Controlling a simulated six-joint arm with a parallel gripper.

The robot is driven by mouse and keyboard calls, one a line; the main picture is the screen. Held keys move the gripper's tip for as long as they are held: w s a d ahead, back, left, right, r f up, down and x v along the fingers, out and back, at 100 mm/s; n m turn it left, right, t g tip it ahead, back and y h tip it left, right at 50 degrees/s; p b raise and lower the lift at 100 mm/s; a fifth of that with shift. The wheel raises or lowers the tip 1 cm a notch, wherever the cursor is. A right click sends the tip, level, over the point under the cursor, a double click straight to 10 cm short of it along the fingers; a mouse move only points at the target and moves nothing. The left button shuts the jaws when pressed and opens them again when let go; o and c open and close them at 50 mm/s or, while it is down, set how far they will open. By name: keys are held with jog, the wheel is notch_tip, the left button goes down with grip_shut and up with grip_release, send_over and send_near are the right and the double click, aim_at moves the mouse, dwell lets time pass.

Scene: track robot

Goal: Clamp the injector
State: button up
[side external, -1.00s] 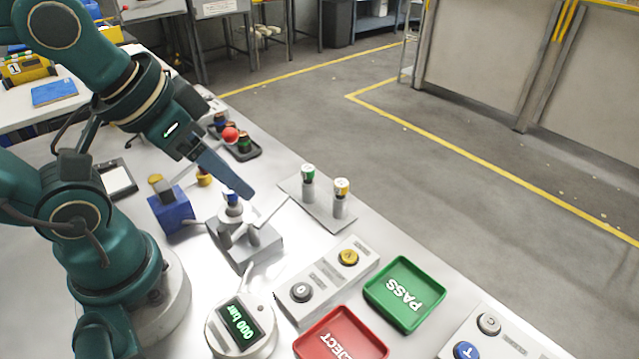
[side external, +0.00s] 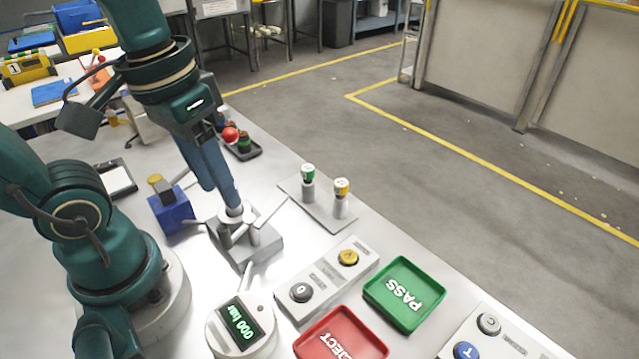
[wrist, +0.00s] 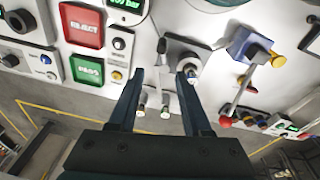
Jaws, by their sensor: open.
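The injector (side external: 233,214) stands upright in the grey clamp fixture (side external: 262,245). Its pale collar shows, but its blue top is now hidden behind my finger. My gripper (side external: 227,203) points down over the fixture, with its fingers apart and nothing held. In the wrist view, my two fingertips (wrist: 160,74) straddle a pale lever (wrist: 162,58). The right fingertip overlaps the round top of the injector (wrist: 190,66); I cannot tell whether they touch. The pale lever (side external: 272,212) also shows beside the fixture in the side view, slanting up to the right.
A plate with a green-topped and a yellow-topped injector (side external: 341,188) stands to the right. A blue block (side external: 171,212) is close on the left. A gauge (side external: 241,325), button box (side external: 325,285), red tray (side external: 342,340) and green PASS tray (side external: 404,293) lie in front.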

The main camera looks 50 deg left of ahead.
aim_at(222, 227)
jog(key=g, duration=0.2)
jog(key=f+n+g, duration=0.1)
jog(key=g, duration=0.1)
jog(key=shift+w+d+h, duration=0.1)
jog(key=shift+w+h, duration=0.1)
jog(key=shift+h, duration=0.1)
jog(key=shift+w+f+n+g+h, duration=0.35)
jog(key=shift+f+n+g, duration=0.25)
jog(key=shift+g, duration=0.4)
jog(key=shift+a+x, duration=0.2)
jog(key=shift+x, duration=2.6)
grip_shut()
